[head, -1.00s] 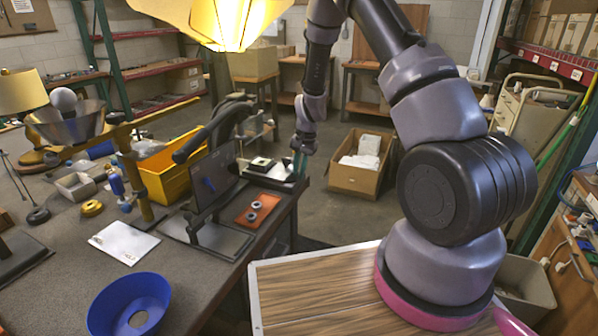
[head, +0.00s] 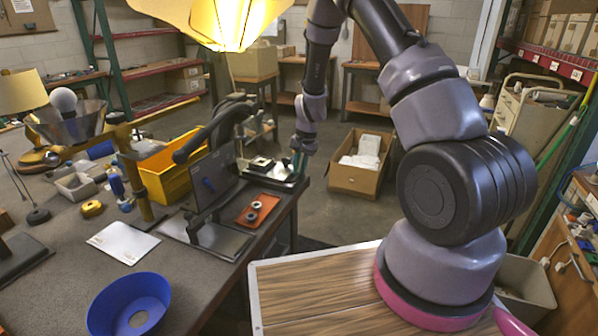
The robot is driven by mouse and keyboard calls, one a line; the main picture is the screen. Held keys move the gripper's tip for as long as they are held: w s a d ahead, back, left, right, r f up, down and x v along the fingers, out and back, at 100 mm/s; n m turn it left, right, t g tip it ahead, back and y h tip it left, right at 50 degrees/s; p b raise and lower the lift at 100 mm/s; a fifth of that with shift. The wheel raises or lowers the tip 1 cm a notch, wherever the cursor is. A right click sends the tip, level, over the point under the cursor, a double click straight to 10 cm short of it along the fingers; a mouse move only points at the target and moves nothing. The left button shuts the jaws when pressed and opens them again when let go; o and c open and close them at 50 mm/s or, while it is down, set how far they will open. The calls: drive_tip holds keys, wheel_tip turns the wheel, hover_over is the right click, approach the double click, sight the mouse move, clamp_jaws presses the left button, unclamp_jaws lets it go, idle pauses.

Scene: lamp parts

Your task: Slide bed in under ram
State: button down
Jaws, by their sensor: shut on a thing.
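The bed (head: 284,178), a small dark-edged plate with a pale top, lies at the right edge of the dark workbench. A small dark block with a light top (head: 262,164) sits on it. My gripper (head: 297,169) points down at the bed's right end and is shut on it; the fingertips are small and the exact contact is hard to see. A press with a thick black curved lever (head: 212,128) stands to the left of the bed. Its ram is not clearly visible, partly hidden by the lever and a dark upright panel (head: 214,180).
An orange tray with two grey rings (head: 258,210) lies in front of the bed. A yellow bin (head: 165,175), a white sheet (head: 123,242) and a blue bowl (head: 130,305) are on the bench. A cardboard box (head: 358,165) stands on the floor to the right.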

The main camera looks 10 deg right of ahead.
sight(276, 173)
idle(0.5)
drive_tip(key=w+a, duration=0.1)
drive_tip(key=a, duration=0.1)
drive_tip(key=w+a, duration=0.4)
drive_tip(key=shift+a, duration=0.35)
drive_tip(key=shift+r, duration=0.1)
drive_tip(key=c, duration=0.9)
unclamp_jaws()
drive_tip(key=shift+a, duration=0.15)
drive_tip(key=shift+o, duration=0.2)
wheel_tip(276, 173, up, 10)
drive_tip(key=s+d, duration=0.1)
drive_tip(key=shift+d+r, duration=0.25)
drive_tip(key=shift+d, duration=0.1)
drive_tip(key=shift+s+r, duration=0.1)
